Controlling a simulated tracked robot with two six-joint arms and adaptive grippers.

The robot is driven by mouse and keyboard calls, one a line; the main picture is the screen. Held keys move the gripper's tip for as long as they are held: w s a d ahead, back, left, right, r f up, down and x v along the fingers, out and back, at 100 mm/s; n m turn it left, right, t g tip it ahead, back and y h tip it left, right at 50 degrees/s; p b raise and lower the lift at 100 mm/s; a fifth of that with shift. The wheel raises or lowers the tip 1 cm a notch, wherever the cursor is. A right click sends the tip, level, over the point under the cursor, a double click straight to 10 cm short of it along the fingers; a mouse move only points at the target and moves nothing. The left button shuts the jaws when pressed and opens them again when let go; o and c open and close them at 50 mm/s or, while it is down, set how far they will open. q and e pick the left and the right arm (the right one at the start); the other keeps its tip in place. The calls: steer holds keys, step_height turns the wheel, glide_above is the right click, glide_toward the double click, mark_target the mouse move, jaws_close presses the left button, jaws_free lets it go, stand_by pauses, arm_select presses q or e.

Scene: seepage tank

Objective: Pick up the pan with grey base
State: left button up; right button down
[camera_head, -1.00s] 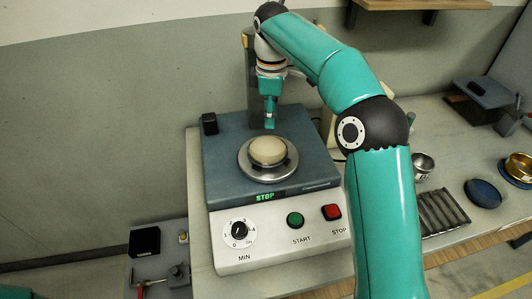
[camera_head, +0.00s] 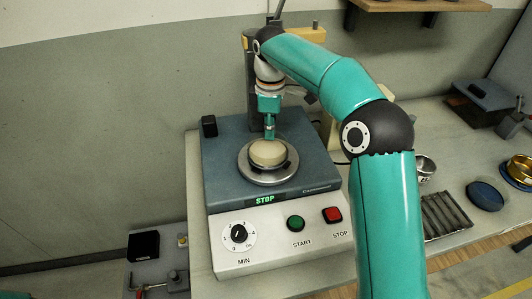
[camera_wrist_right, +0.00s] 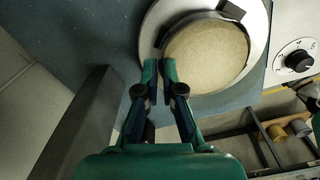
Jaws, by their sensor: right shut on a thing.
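The pan (camera_head: 267,153) is a small round dish filled level with pale beige material. It sits on the silver round plate (camera_head: 247,172) on top of the blue-grey shaker machine. In the right wrist view the pan (camera_wrist_right: 207,55) shows a thin grey rim around the beige fill. My right gripper (camera_head: 270,132) comes down at the pan's far edge. In the wrist view its fingertips (camera_wrist_right: 160,72) straddle the pan's rim and are shut on it. The pan still looks level on the plate. My left gripper is not in view.
The machine's front panel has a dial (camera_head: 239,233), a green START button (camera_head: 296,222) and a red STOP button (camera_head: 332,215); its display reads STOP. Dark clamps stand at the plate's edge. Right of my arm are a metal cup (camera_head: 425,168), a ribbed tray (camera_head: 445,213) and a blue disc (camera_head: 485,195).

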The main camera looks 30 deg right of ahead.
steer(key=shift+r, duration=0.2)
step_height(320, 180, up, 20)
steer(key=p, duration=1.1)
steer(key=shift+f, duration=0.15)
